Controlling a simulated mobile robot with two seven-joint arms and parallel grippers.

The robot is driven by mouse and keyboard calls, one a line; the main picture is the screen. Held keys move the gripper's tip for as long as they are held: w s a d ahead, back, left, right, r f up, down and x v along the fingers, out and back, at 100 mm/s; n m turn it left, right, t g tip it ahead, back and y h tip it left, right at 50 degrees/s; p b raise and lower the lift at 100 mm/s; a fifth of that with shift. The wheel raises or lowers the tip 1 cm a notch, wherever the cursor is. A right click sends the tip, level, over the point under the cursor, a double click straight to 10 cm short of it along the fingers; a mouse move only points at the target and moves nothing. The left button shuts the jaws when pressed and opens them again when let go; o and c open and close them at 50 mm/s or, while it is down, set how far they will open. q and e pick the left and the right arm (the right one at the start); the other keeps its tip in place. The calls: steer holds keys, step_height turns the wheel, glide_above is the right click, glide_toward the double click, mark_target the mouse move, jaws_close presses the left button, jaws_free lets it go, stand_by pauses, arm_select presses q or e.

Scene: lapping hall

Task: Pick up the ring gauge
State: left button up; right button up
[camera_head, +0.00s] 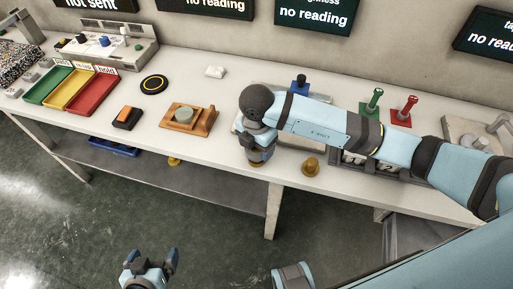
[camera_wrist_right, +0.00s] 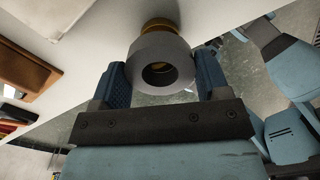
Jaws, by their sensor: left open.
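The ring gauge (camera_wrist_right: 162,66), a thick grey ring with a dark round hole, lies between the two blue fingers of my right gripper (camera_wrist_right: 163,75) in the right wrist view. Both fingers meet its sides. A brass-coloured stand (camera_wrist_right: 160,26) shows just behind the ring; I cannot tell whether they touch. In the head view my right gripper (camera_head: 259,148) points down at the bench's front edge and mostly hides the ring; the brass stand (camera_head: 257,164) shows below it. My left gripper (camera_head: 150,262) is open and empty, low in front of the bench.
A second brass piece (camera_head: 311,167) stands just right of the right gripper. A wooden fixture (camera_head: 205,122), an orange-black block (camera_head: 127,118) and coloured trays (camera_head: 92,95) are to the left. Green (camera_head: 372,104) and red (camera_head: 404,111) handled gauges stand behind my right arm.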

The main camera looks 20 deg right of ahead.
steer(key=shift+c, duration=0.9)
steer(key=shift+r, duration=0.1)
